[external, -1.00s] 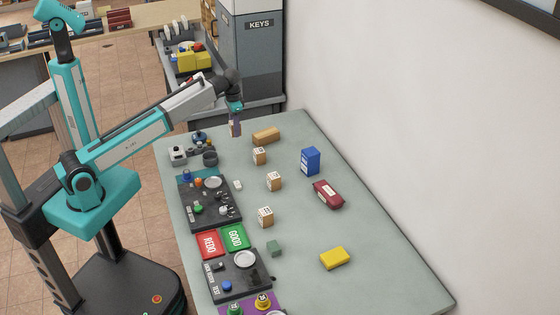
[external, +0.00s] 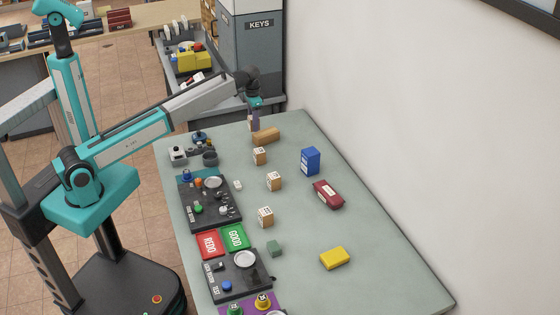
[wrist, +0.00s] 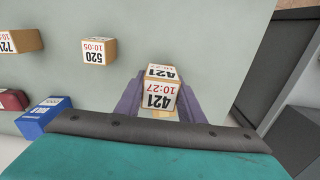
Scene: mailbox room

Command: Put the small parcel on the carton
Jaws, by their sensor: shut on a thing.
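My gripper (external: 254,123) points down over the far end of the table. In the wrist view its purple fingers (wrist: 160,102) are shut on a small parcel, a tan cube with white labels reading 421 and 10:27 (wrist: 159,92). The parcel is hard to make out in the external view. The long tan carton (external: 267,136) lies on the table just below and right of the fingertips in the external view. I cannot tell how big the gap between them is. In the wrist view the parcel and gripper seem to hide the carton.
Dark trays (external: 210,203) line the left edge. The wall runs along the right.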

